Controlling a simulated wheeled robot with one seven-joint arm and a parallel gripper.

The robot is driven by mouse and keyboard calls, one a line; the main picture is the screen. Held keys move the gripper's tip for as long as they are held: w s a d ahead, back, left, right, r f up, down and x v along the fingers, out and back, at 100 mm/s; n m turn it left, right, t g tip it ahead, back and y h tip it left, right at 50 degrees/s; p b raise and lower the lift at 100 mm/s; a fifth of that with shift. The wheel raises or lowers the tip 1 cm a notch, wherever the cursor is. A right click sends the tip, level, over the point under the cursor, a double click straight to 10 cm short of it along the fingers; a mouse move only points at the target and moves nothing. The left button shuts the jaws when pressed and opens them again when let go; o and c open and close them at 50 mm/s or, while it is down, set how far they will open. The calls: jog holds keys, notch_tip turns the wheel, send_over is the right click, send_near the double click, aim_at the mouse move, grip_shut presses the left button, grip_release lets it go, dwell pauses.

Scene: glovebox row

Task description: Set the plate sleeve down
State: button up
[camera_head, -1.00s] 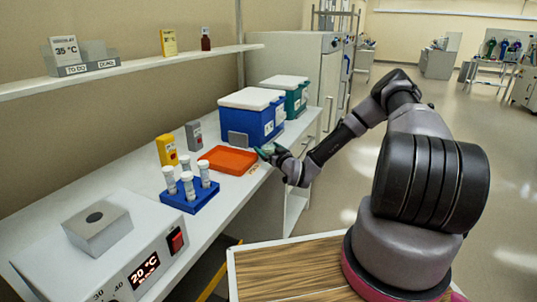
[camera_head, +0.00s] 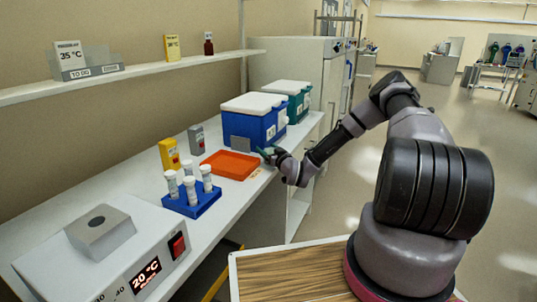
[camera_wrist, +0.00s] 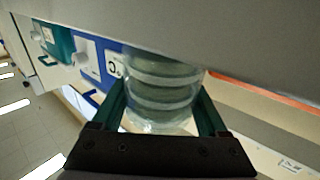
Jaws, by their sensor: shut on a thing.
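The plate sleeve (camera_wrist: 162,88) is a clear, rounded stack with pale bands in the wrist view. My gripper (camera_wrist: 160,108) is shut on it, with one dark green finger on each side. In the head view, my gripper (camera_head: 268,154) is over the front edge of the white bench, just right of the orange tray (camera_head: 231,165). The sleeve is too small and covered to make out there. I cannot tell whether its underside touches the bench.
A blue box with a white lid (camera_head: 254,120) and a green box (camera_head: 291,98) stand behind my gripper. A blue tube rack (camera_head: 192,203), yellow device (camera_head: 169,154), grey device (camera_head: 196,139) and heater block (camera_head: 100,232) stand to the left. A shelf (camera_head: 150,74) runs above.

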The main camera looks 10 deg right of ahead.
notch_tip(320, 180, up, 8)
jog(key=s+d+r+m+h, duration=0.2)
jog(key=s+d+m+h, duration=0.3)
jog(key=s+d, duration=0.7)
jog(key=w+a+n+y, duration=0.1)
jog(key=w+a, duration=0.3)
jog(key=w+a+n+y, duration=0.2)
jog(key=w+a, duration=0.2)
jog(key=w+a+n+y, duration=0.2)
jog(key=w+a, duration=0.2)
jog(key=shift+f, duration=0.4)
jog(key=shift+f, duration=0.1)
notch_tip(320, 180, down, 9)
jog(key=shift+f, duration=0.2)
jog(key=shift+f, duration=0.1)
